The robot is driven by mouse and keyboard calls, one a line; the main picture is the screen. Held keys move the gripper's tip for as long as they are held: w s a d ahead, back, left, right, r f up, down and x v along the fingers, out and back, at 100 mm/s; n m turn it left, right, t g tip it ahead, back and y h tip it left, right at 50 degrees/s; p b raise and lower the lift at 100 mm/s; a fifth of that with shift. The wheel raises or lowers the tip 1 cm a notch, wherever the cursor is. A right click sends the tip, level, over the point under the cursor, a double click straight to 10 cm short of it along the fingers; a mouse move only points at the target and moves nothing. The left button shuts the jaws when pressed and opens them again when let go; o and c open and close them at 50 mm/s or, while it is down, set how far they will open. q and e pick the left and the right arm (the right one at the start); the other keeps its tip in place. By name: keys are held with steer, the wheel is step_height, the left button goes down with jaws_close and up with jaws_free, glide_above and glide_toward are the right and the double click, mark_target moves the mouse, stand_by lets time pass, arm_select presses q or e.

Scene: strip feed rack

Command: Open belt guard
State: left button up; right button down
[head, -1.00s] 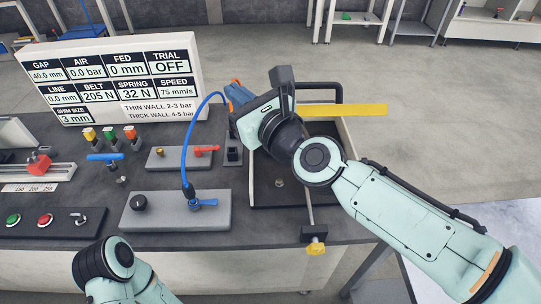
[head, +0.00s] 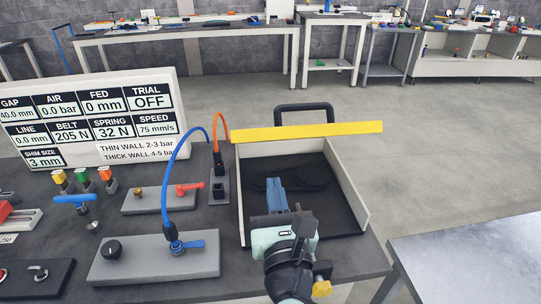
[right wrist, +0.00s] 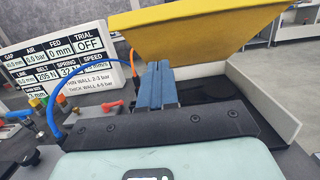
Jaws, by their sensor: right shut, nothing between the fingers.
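The belt guard is most likely the yellow panel (head: 306,131) over the far side of a black-floored bay. In the head view it shows as a thin strip with a black handle (head: 304,107) behind it. In the right wrist view the yellow panel (right wrist: 200,32) shows a broad face, raised above the bay. My right gripper (head: 276,183) is over the bay, its blue fingers together and pointing away toward the panel. The fingers (right wrist: 156,68) are also closed and empty in the right wrist view, seemingly apart from the panel. My left gripper is not in view.
A pale side wall (head: 347,187) bounds the bay on the right. A grey block with a blue lever (head: 188,246) and blue hose stands left, near a red lever (head: 188,188). The display board (head: 90,120) is farther left. A yellow knob (head: 321,288) is at the front edge.

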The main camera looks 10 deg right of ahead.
mark_target(292, 128)
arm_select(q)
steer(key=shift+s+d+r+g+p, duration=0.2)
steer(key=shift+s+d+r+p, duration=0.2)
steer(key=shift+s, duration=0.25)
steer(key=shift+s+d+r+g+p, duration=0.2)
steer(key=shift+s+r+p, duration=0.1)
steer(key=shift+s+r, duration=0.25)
arm_select(e)
steer(key=w+r, duration=0.3)
steer(key=w, duration=0.2)
steer(key=shift+w+r, duration=0.3)
steer(key=shift+r, duration=0.05)
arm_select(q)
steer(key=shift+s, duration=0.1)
